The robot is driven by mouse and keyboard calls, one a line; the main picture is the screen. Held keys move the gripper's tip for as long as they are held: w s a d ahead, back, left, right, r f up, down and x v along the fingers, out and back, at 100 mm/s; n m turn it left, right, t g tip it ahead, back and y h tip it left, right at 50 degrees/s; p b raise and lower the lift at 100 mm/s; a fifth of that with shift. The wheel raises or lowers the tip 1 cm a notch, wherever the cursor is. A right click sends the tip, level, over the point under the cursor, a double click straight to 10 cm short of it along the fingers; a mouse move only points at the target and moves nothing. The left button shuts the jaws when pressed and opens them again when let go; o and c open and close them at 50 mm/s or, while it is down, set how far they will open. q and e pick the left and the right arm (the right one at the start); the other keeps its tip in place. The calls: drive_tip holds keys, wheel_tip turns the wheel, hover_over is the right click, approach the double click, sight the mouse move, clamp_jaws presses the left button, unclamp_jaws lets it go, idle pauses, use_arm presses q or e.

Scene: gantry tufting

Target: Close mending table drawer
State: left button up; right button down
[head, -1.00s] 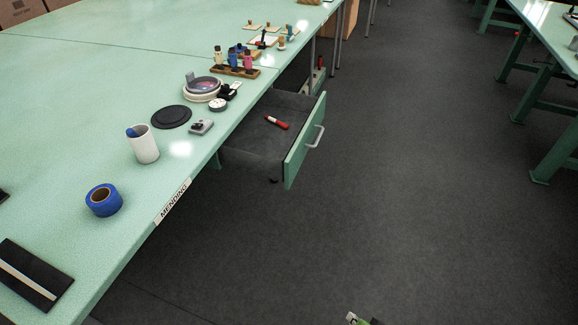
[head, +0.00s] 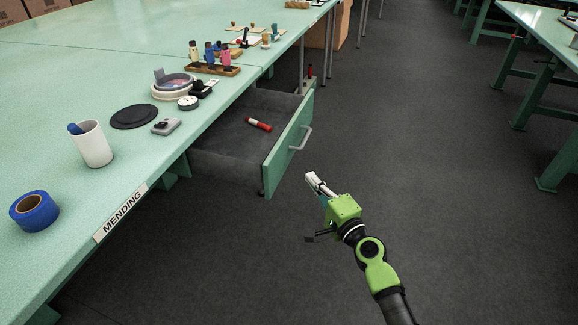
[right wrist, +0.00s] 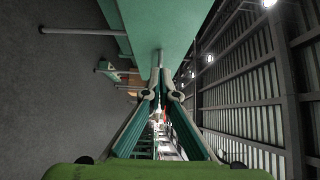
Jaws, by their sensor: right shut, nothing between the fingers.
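The mending table (head: 75,150) has a green-fronted drawer (head: 288,145) that stands pulled well out from under its top. The drawer has a grey bar handle (head: 301,139) on its front, and a red and white tool (head: 258,124) lies inside. My right gripper (head: 312,181) is shut and empty, over the floor in front of the drawer and a little nearer to me than the handle, apart from it. In the right wrist view its fingers (right wrist: 160,70) meet at the tips, with a green surface beyond. My left gripper is not in view.
The tabletop holds a blue tape roll (head: 34,211), a white cup (head: 93,146), a black disc (head: 134,116) and a rack of small bottles (head: 212,68). Another green-legged table (head: 540,90) stands at the right. The dark floor (head: 440,170) between is clear.

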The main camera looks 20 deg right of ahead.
sight(284, 157)
drive_tip(key=shift+w+a, duration=0.75)
drive_tip(key=shift+w, duration=0.55)
drive_tip(key=shift+w+a, duration=0.7)
drive_tip(key=shift+w, duration=0.55)
drive_tip(key=shift+w+a, duration=0.75)
drive_tip(key=shift+w, duration=0.55)
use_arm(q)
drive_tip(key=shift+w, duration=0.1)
